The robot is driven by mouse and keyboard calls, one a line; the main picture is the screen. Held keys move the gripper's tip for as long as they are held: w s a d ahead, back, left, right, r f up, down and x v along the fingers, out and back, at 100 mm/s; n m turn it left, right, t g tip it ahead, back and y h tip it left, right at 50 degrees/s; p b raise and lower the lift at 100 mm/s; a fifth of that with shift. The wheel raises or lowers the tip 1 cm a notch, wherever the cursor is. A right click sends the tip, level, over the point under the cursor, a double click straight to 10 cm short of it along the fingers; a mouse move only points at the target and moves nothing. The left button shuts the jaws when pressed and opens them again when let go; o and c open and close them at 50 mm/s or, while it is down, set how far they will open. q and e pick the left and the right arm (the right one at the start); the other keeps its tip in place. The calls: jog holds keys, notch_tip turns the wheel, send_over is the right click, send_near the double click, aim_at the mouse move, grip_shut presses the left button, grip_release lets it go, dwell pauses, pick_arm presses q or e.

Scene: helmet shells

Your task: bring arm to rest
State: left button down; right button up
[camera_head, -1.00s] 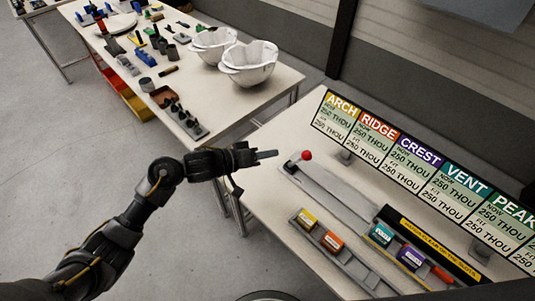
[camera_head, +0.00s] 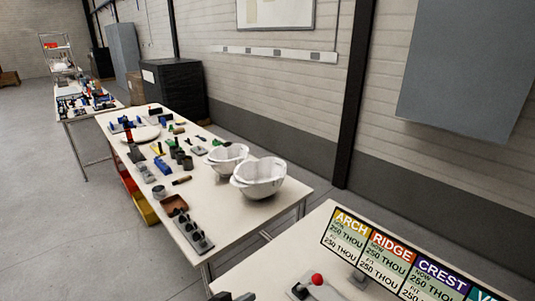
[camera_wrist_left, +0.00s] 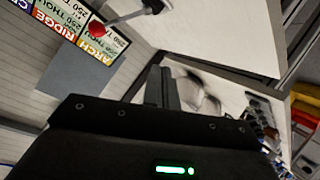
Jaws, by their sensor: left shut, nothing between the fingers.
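My left gripper (camera_wrist_left: 161,88) shows in the left wrist view with its two fingers together, shut and empty. In the head view only a small dark tip of it (camera_head: 232,296) shows at the bottom edge, beside the near table; the rest of that arm is out of frame. My right gripper is in neither view.
The near table (camera_head: 325,232) carries a red-knobbed lever (camera_head: 317,279) and a coloured label board (camera_head: 385,256). The long table (camera_head: 240,222) behind holds two white helmet shells (camera_head: 260,178) and many small parts. Grey floor (camera_head: 105,235) is open at left.

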pick_arm(q)
jog(key=s+a+f+g+y, duration=0.3)
jog(key=s+a+f+y, duration=0.1)
jog(key=s+a, duration=0.75)
jog(key=s+a+f+g+y, duration=0.35)
jog(key=s+a, duration=0.45)
jog(key=s, duration=0.6)
notch_tip(320, 180, down, 26)
jog(key=b, duration=0.2)
jog(key=s+a+f+g+b, duration=0.1)
jog(key=s+a+f+g, duration=0.1)
jog(key=s+f, duration=1.5)
notch_tip(320, 180, down, 2)
jog(key=shift+a+y, duration=0.15)
jog(key=shift+y, duration=0.2)
jog(key=shift+w+m, duration=0.15)
jog(key=shift+m, duration=0.15)
